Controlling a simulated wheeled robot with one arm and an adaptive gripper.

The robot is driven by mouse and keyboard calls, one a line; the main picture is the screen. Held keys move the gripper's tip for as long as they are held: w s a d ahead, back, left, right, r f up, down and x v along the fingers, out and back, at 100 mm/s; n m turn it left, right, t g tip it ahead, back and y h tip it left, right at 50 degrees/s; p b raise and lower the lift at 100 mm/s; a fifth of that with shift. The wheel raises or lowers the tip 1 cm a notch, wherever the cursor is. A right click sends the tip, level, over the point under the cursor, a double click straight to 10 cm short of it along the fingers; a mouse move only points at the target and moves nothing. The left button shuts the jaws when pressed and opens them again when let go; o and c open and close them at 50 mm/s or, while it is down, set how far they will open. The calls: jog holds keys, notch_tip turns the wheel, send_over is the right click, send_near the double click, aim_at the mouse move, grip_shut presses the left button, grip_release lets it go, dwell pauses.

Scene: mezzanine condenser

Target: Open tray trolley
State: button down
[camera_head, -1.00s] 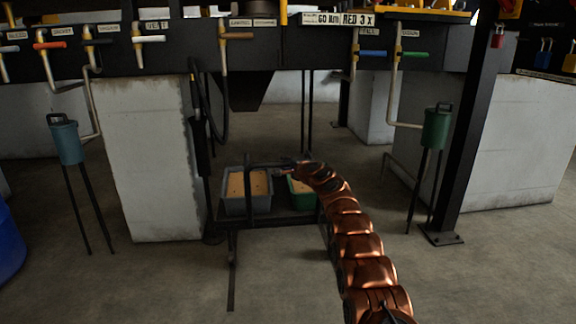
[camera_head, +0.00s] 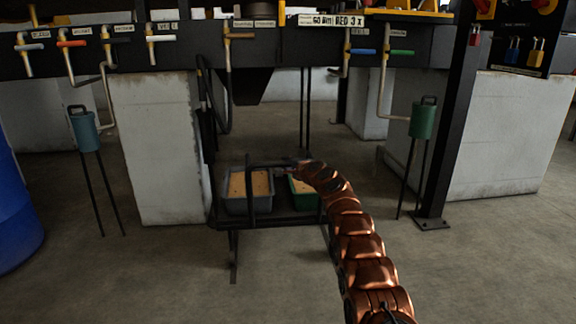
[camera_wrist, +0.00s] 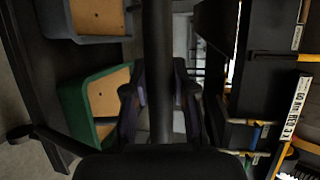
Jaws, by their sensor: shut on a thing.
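The tray trolley (camera_head: 290,219) is a low black frame under the dark overhead unit. It carries a grey tray (camera_head: 236,206) and a green tray (camera_head: 303,201), each with a tan top surface. My gripper (camera_head: 296,166) is at the trolley's upper black bar (camera_head: 266,164). In the wrist view the bar (camera_wrist: 157,45) runs between my two fingers (camera_wrist: 160,100), which are shut on it. The grey tray (camera_wrist: 101,38) and green tray (camera_wrist: 92,128) show left of the bar there. My arm hides part of the trolley's right side.
A pale block (camera_head: 155,150) stands close left of the trolley. Stands with a blue can (camera_head: 85,131) and a green can (camera_head: 423,120) flank it. A black post (camera_head: 449,130) is at right, a blue barrel (camera_head: 15,215) at far left. The front floor is clear.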

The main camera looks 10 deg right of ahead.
jog(key=shift+a, duration=0.1)
jog(key=c, duration=0.9)
grip_release()
jog(key=shift+s+r, duration=0.15)
jog(key=shift+s, duration=0.05)
